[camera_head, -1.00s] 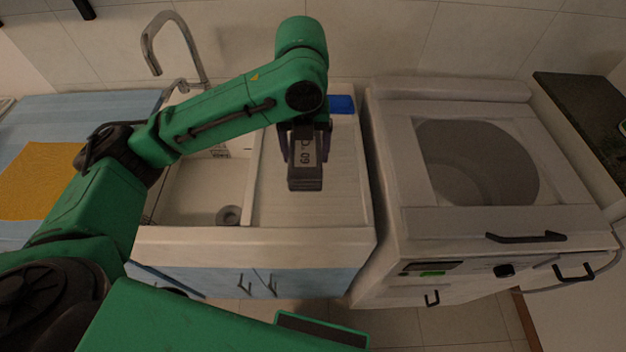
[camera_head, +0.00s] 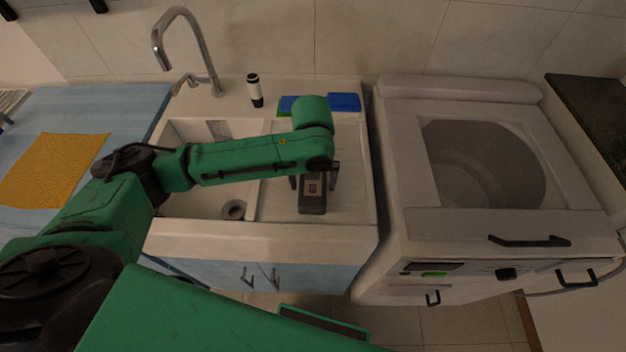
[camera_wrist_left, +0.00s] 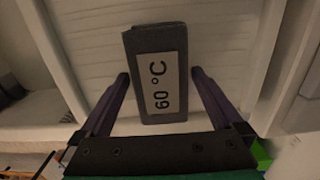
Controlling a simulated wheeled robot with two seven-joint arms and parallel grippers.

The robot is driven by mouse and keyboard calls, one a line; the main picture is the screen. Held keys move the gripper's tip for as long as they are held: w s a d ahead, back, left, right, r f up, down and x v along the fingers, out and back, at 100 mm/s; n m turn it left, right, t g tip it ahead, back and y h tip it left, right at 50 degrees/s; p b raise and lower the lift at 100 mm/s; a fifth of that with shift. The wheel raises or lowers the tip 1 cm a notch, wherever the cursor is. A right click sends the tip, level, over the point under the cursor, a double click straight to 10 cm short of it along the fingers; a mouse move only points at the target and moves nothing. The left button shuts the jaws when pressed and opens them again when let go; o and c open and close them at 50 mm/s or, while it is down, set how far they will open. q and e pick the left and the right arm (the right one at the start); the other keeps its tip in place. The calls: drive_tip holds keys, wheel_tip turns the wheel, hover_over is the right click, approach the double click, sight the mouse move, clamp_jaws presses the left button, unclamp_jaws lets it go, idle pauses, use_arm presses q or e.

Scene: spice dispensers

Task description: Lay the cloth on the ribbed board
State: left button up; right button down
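The cloth (camera_head: 312,201) is a dark grey folded block with a pale "60 °C" label; it also shows in the left wrist view (camera_wrist_left: 158,75). It appears to lie flat on the ribbed board (camera_head: 350,190), the pale grooved drainer right of the sink basin. The board also shows in the left wrist view (camera_wrist_left: 225,40). My left gripper (camera_head: 314,184) points down over the cloth, a finger on either side. In the left wrist view its fingertips (camera_wrist_left: 159,76) look slightly apart from the cloth's sides, so it seems open. My right gripper is out of view.
Behind the board lie blue sponges (camera_head: 344,102), with a black-and-white bottle (camera_head: 254,90) and the tap (camera_head: 200,50) to their left. The basin (camera_head: 190,195) is left of the board. A top-loading washer (camera_head: 420,225) stands right. A yellow cloth (camera_head: 55,170) lies on the blue counter.

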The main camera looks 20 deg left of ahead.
sight(313, 184)
use_arm(q)
wheel_tip(313, 184, up, 12)
drive_tip(key=b, duration=0.1)
drive_tip(key=shift+s+r, duration=0.15)
drive_tip(key=shift+s, duration=0.1)
idle(0.4)
